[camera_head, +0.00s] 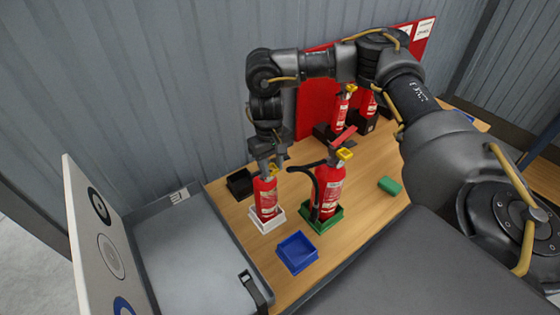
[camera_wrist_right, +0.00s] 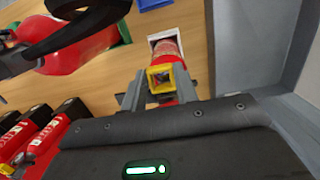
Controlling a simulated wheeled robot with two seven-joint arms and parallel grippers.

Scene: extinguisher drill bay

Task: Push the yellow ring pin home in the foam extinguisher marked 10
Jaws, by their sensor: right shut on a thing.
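A small red extinguisher (camera_head: 266,198) stands upright in a white tray (camera_head: 268,222) on the wooden bench; it also shows in the right wrist view (camera_wrist_right: 168,50). I cannot read a 10 on it. A yellow square ring pin (camera_wrist_right: 166,79) is at its top, and also shows in the head view (camera_head: 273,171). My right gripper (camera_wrist_right: 159,84) reaches down from above, its fingers on either side of the yellow ring and shut on it. The fingers partly hide the extinguisher's head, and how deep the pin sits cannot be told. My left gripper is not in view.
A larger red extinguisher (camera_head: 329,188) with a black hose stands close by in a green tray (camera_head: 322,222). An empty blue tray (camera_head: 297,252) lies in front. A black block (camera_head: 240,183), a green block (camera_head: 389,186) and further extinguishers (camera_head: 341,108) are on the bench.

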